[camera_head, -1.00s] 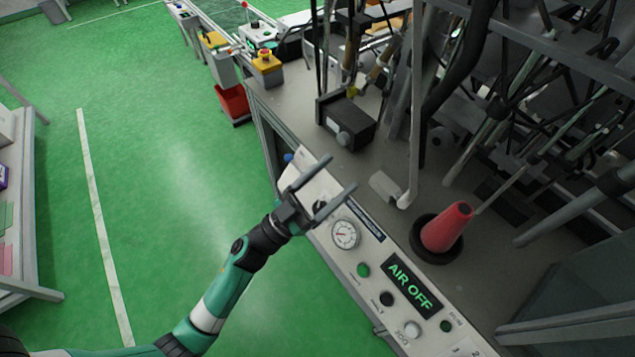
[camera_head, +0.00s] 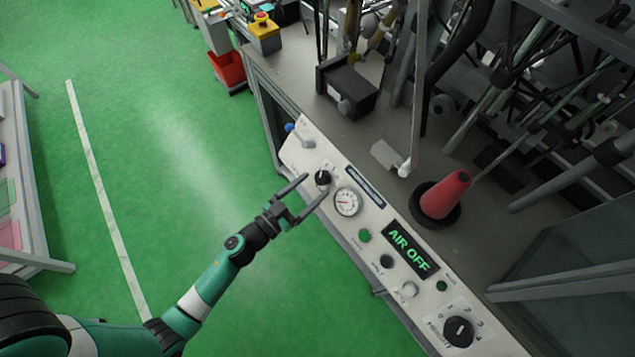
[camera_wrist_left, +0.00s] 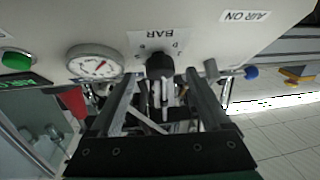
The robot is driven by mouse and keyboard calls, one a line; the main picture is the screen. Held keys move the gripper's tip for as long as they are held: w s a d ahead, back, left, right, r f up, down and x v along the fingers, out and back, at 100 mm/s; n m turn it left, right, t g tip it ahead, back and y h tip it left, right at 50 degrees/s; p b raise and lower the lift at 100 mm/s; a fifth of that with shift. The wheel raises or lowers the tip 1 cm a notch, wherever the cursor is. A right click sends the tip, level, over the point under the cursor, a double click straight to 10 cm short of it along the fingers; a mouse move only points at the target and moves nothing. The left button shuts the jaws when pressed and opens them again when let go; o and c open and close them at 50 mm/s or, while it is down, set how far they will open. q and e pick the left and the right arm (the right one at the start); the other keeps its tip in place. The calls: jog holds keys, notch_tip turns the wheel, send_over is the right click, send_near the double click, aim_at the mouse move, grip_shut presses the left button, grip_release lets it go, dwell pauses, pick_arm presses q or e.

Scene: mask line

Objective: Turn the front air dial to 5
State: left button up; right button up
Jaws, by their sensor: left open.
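The front panel (camera_head: 352,228) slopes along the edge of the machine. A small black air dial (camera_head: 322,178) sits on it beside a round pressure gauge (camera_head: 347,202). In the left wrist view the dial (camera_wrist_left: 160,65) sits under the word BAR with small marks around it, too blurred to read. My left gripper (camera_head: 315,184) is open, its fingertips close to the dial. In the wrist view the dial is between the two fingertips, slightly beyond them; I cannot tell whether they touch it. My right gripper is out of view.
A display (camera_head: 410,248) reads AIR OFF. A green button (camera_head: 364,236), black knob (camera_head: 386,261) and larger numbered dial (camera_head: 458,331) line the panel. A blue-tipped lever (camera_head: 300,134) stands near the air dial. A red cone (camera_head: 444,193) is behind. Green floor in front is clear.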

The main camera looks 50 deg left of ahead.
aim_at(323, 178)
pick_arm(q)
jog(key=shift+w+a, duration=0.1)
jog(key=shift+w, duration=1.35)
jog(key=shift+c, duration=0.3)
grip_shut()
